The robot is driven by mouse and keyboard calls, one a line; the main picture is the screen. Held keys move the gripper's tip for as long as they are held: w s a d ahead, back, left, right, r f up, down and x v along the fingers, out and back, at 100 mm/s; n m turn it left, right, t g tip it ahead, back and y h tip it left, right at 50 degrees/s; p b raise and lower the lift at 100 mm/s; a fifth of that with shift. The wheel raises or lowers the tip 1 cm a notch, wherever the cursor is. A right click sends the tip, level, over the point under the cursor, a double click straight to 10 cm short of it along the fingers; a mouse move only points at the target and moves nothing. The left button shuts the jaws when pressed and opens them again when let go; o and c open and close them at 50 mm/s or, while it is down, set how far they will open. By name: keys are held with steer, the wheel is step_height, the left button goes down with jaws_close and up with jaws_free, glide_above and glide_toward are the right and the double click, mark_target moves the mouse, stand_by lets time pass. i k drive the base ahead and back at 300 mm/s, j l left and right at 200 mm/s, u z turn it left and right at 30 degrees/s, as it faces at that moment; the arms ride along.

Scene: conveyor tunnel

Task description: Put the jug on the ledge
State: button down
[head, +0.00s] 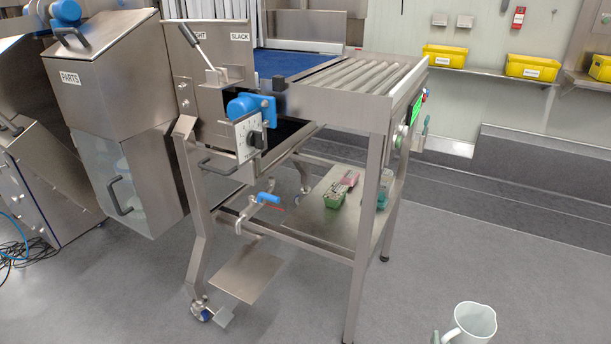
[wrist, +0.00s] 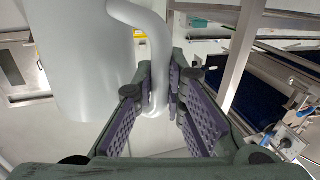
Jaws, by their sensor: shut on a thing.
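The jug (head: 474,325) is pale grey-white with a pouring lip and a side handle. It shows upright at the bottom right of the head view, partly cut off by the frame edge. In the wrist view the jug (wrist: 82,60) fills the upper left, and its curved handle runs down between the purple-padded fingers. My gripper (wrist: 162,98) is shut on this handle. A narrow steel ledge (head: 487,72) runs along the back wall, well behind the jug, with yellow bins on it. The jug's base is hidden in the head view.
A steel conveyor frame with rollers (head: 350,80) stands left of the jug. Its lower shelf (head: 325,222) holds small green and pink items. A dark grey step (head: 540,175) runs along the wall. Grey floor (head: 500,250) between jug and step is clear.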

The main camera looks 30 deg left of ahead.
mark_target(241, 277)
steer(key=k+j+u, duration=0.55)
steer(key=j, duration=0.2)
steer(key=i+j, duration=0.4)
steer(key=j, duration=0.15)
steer(key=u, duration=0.05)
